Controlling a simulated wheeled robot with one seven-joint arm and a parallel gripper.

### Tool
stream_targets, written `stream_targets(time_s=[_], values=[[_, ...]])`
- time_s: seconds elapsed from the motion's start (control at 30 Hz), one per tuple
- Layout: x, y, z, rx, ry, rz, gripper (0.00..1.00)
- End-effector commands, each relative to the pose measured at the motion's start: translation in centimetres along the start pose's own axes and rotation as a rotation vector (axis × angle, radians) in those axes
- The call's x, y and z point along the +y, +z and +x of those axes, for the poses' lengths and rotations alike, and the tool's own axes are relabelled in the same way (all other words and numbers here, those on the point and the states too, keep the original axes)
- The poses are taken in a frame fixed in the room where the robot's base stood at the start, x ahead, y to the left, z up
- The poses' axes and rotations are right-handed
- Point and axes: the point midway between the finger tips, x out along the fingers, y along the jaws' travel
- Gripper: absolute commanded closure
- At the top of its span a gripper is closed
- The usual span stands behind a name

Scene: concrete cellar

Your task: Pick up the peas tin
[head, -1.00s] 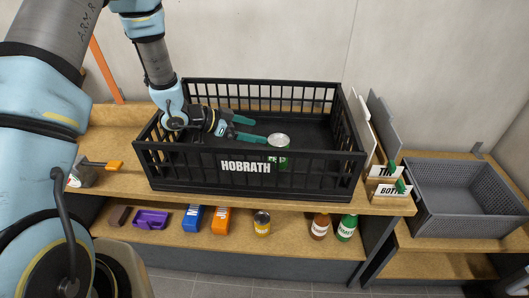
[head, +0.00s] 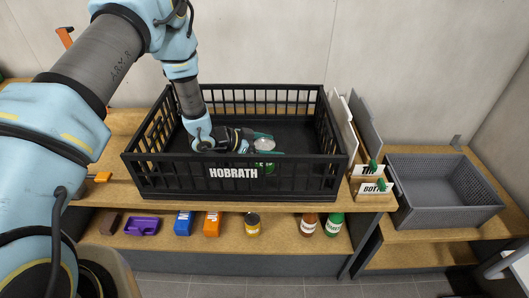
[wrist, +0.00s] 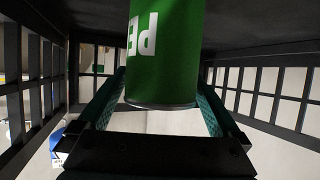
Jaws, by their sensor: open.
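The peas tin (head: 264,169) stands inside the black HOBRATH crate (head: 290,185), with its pale round top and part of its green label showing through the front bars. In the wrist view the green tin (wrist: 163,60) fills the upper middle, its white lettering upside down and partly cut off. My gripper (head: 258,147) is low inside the crate at the tin. In the wrist view its teal fingers (wrist: 165,100) are open, one on each side of the tin. I cannot tell whether either finger touches it.
The crate's slatted walls (wrist: 265,95) rise on both sides of my gripper. A grey crate (head: 440,212) stands to the right, past upright boards and small signs (head: 372,187). The lower shelf holds a yellow-labelled jar (head: 253,224), bottles (head: 334,224), boxes and a purple item (head: 142,226).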

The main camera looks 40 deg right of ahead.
Motion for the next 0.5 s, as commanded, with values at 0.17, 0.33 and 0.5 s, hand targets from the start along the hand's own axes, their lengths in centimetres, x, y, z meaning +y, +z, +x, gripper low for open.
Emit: stream_targets(time_s=[0.17,0.33,0.5], values=[[-0.01,0.02,0.82,-0.001,0.0,-0.001,0.0],[0.0,0.05,0.83,0.0,0.0,-0.001,0.01],[0.0,0.05,0.81,0.0,0.0,-0.001,0.2]])
